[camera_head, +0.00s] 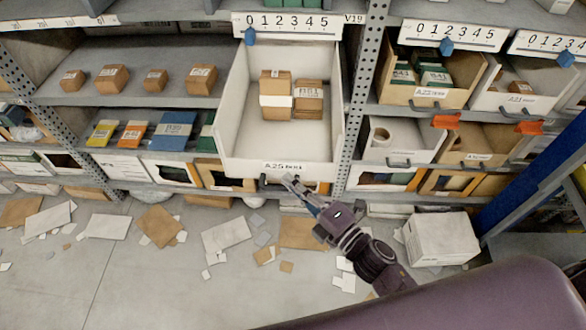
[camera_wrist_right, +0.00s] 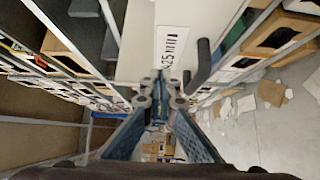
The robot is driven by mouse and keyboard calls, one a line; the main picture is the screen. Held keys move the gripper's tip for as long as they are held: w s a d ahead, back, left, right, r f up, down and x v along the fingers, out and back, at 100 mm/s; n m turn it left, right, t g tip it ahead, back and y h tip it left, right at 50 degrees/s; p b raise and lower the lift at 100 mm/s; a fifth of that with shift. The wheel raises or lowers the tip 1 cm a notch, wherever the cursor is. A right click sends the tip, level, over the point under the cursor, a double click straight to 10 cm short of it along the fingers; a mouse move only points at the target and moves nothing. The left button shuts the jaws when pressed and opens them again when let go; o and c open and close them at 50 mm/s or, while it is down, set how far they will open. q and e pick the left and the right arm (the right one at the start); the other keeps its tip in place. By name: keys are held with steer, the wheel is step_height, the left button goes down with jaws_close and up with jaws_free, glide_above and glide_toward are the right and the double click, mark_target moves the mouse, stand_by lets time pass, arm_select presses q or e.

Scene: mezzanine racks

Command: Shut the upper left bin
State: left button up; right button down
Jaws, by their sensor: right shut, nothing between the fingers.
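The upper left bin (camera_head: 238,168) is a white open-topped drawer that stands pulled out from the rack, with label A25 and a dark handle (camera_head: 270,181) on its front. Two brown boxes (camera_head: 308,98) with white labels lie inside it. My right gripper (camera_head: 289,181) is shut and empty, at the lower front of the bin beside the handle. In the right wrist view, the fingertips (camera_wrist_right: 160,88) point at the white front (camera_wrist_right: 150,45), with the dark handle (camera_wrist_right: 200,64) right of them. I cannot tell whether they touch it. My left gripper is not in view.
A perforated rack post (camera_head: 362,90) stands right of the bin. Other bins, such as a brown one with green boxes (camera_head: 410,92), sit beyond it. Small boxes (camera_head: 112,77) stand on the shelf at left. Cardboard and paper (camera_head: 160,225) litter the floor. A white carton (camera_head: 440,240) stands at right.

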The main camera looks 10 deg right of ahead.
mark_target(283, 163)
steer(key=shift+w+d, duration=0.2)
steer(key=shift+w, duration=0.3)
steer(key=shift+w+d, duration=0.2)
steer(key=shift+w, duration=0.3)
steer(key=shift+w+d, duration=0.1)
steer(key=shift+w, duration=0.2)
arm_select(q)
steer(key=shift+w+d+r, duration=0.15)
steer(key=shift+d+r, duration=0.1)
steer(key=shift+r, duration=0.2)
arm_select(e)
steer(key=shift+w, duration=0.1)
